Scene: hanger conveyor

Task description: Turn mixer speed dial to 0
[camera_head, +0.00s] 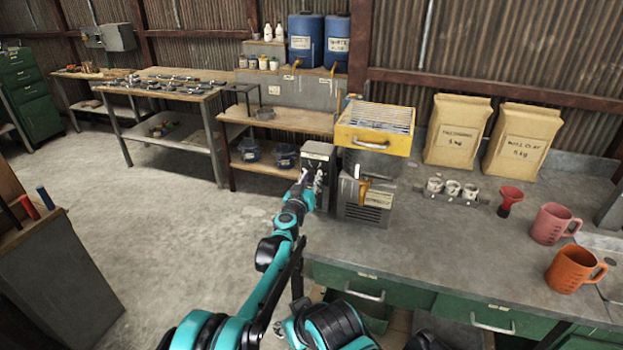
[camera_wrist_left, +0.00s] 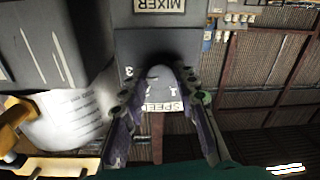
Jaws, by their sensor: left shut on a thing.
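The mixer (camera_head: 365,185) stands on the workbench, with a yellow grated top and a dark control box (camera_head: 318,152) on its left side. My left gripper (camera_head: 306,181) is at the front of that box. In the left wrist view the picture is upside down, with a MIXER label (camera_wrist_left: 160,6) and a SPEED label (camera_wrist_left: 162,106). A pale grey speed dial (camera_wrist_left: 160,73) sits between the fingers of my left gripper (camera_wrist_left: 160,88), which is shut on it. A digit 3 shows beside the dial. Its pointer and its setting cannot be read. My right gripper is not in view.
Two paper sacks (camera_head: 457,130) stand behind small cups (camera_head: 452,188) on the workbench. Bench space in front of the mixer is clear.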

